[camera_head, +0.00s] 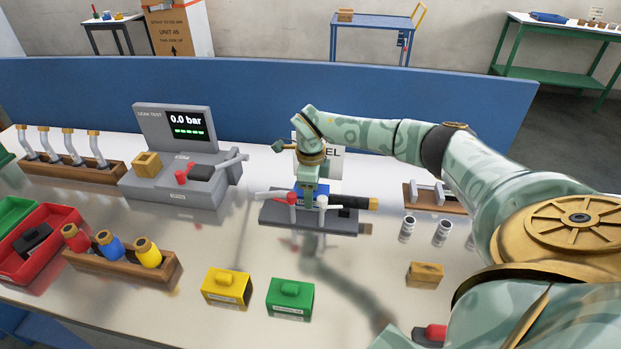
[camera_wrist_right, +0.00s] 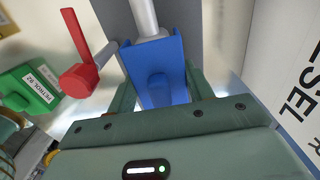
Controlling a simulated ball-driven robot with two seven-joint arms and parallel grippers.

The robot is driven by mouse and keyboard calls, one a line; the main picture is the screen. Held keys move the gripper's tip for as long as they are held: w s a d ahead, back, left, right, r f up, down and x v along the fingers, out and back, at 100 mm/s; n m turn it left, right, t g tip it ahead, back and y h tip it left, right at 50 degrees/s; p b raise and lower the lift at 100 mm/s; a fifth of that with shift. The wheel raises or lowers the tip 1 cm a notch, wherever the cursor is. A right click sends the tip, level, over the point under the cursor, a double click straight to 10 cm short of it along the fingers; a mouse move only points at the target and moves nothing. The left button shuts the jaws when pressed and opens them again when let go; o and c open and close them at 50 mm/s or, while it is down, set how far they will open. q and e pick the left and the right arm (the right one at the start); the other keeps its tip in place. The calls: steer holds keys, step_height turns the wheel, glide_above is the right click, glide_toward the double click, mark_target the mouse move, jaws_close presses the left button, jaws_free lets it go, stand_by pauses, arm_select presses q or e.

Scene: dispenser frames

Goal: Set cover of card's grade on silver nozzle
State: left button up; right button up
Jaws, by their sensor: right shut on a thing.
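My right gripper (camera_head: 307,190) is shut on a blue cover (camera_wrist_right: 158,80), over the grey stand in the middle of the bench. In the wrist view the cover lies between the two fingers, its open channel facing up. A silver tube (camera_wrist_right: 146,16) meets the cover's far end; I cannot tell whether it is seated inside. A white card (camera_head: 332,164) stands behind the gripper, ending in "EL"; the wrist view shows "ESEL" on it (camera_wrist_right: 296,104). A yellow cover (camera_head: 227,288) and a green cover (camera_head: 290,299) rest on the bench in front. My left gripper is not in view.
The grey stand (camera_head: 308,219) has a red lever (camera_wrist_right: 82,72) close to the cover. The leak tester (camera_head: 178,195) stands left. A wooden rack of colored bottles (camera_head: 118,266) and a red tray (camera_head: 32,269) are front left. Silver cylinders and a wooden block (camera_head: 425,274) stand right.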

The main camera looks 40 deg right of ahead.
steer(key=shift+f, duration=0.15)
steer(key=o, duration=1.1)
step_height(320, 180, up, 16)
steer(key=p, duration=0.3)
steer(key=shift+r, duration=0.2)
